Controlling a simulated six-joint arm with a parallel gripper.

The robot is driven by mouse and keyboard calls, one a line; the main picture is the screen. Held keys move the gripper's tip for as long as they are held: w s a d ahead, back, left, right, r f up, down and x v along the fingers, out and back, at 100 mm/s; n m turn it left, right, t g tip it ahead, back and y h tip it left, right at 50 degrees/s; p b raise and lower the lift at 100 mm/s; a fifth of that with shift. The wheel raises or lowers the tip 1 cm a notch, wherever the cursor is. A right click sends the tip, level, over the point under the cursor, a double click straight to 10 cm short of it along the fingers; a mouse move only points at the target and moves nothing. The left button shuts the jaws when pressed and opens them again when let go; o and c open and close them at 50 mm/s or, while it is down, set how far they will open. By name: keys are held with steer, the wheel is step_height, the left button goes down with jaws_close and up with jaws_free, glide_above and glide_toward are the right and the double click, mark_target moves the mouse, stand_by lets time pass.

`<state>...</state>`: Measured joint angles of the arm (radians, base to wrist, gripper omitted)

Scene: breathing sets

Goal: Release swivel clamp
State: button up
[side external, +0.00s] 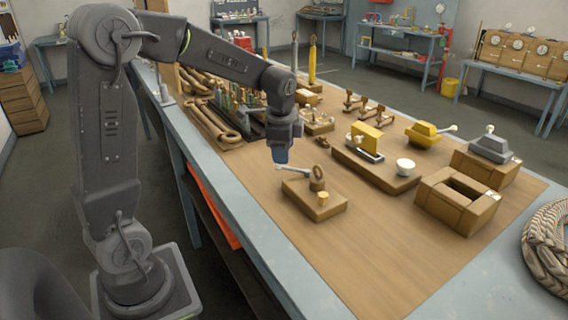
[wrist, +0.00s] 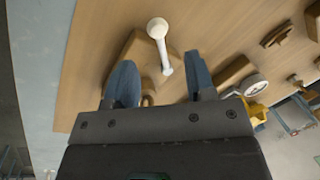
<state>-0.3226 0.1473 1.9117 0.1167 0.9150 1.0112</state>
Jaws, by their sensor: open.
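The swivel clamp stands on a small wooden block (side external: 329,208) on the bench. It has a round tan post (side external: 317,180) and a light grey lever (side external: 292,170) reaching left from it. A short yellow peg (side external: 323,199) stands on the same block. In the wrist view the white lever (wrist: 164,55) with its round knob (wrist: 157,27) runs between the fingers, apart from both. My gripper (side external: 280,158) is just above the lever in the side view. Its blue fingers (wrist: 160,80) are open and hold nothing. The clamp's post is mostly hidden behind my gripper in the wrist view.
A hollow wooden box (side external: 457,201) is farther right, and a rope coil (side external: 547,245) lies at the right edge. Crowded racks (side external: 225,105) stand behind. The front bench top is clear.

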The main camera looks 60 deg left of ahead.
mark_target(291, 168)
steer(key=f, duration=0.5)
steer(key=shift+w+a, duration=0.35)
steer(key=shift+r, duration=0.1)
jaws_close()
